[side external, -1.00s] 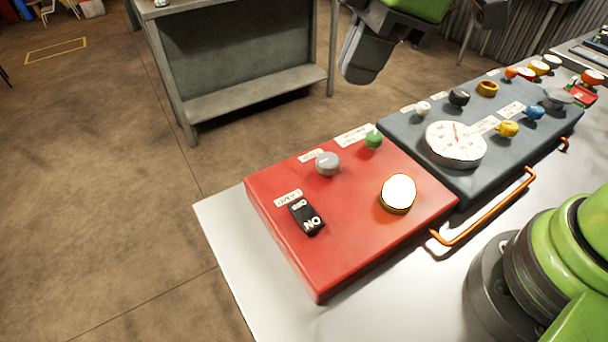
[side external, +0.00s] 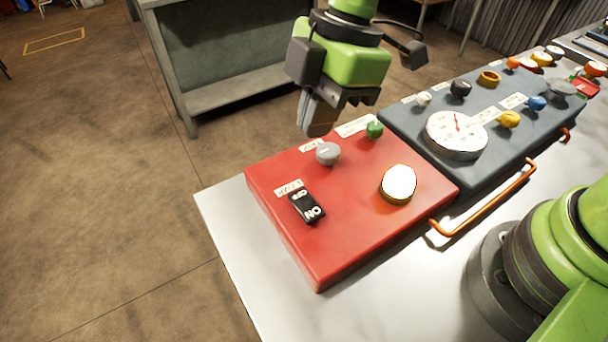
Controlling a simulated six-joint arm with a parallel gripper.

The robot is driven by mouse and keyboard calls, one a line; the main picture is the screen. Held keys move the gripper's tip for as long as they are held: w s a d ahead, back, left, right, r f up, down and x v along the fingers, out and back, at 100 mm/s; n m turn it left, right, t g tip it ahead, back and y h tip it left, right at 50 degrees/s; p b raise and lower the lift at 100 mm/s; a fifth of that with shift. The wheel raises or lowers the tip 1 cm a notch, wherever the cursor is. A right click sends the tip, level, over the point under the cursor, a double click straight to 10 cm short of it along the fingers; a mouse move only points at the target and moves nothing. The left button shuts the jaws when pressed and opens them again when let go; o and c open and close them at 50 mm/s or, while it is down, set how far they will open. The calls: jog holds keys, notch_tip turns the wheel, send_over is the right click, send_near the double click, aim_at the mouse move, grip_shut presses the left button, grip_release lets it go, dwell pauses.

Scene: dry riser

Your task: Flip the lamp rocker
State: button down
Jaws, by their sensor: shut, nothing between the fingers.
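The lamp rocker (side external: 307,206) is a small black switch with white ON and OFF lettering, on the left part of the red panel (side external: 340,242). A white label (side external: 289,188) sits just behind it. I cannot tell for sure which way the rocker is tilted. My gripper (side external: 318,125) is shut and empty, pointing down. It hangs above the far edge of the red panel, behind the grey knob, apart from the rocker.
The red panel also holds a grey knob (side external: 328,153), a green knob (side external: 374,130) and a bright round lamp (side external: 398,184). A dark blue panel (side external: 475,180) with a round gauge (side external: 456,134) and several knobs stands to the right. An orange handle (side external: 485,211) runs along the front.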

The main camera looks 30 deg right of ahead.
aim_at(300, 195)
jog(key=x, duration=0.6)
jog(key=d+x, duration=0.1)
jog(key=x, duration=0.2)
jog(key=shift+f, duration=0.7)
jog(key=shift+w+f, duration=0.1)
jog(key=shift+f, duration=0.2)
jog(key=shift+s+r, duration=0.3)
jog(key=shift+s, duration=0.45)
jog(key=shift+r, duration=0.1)
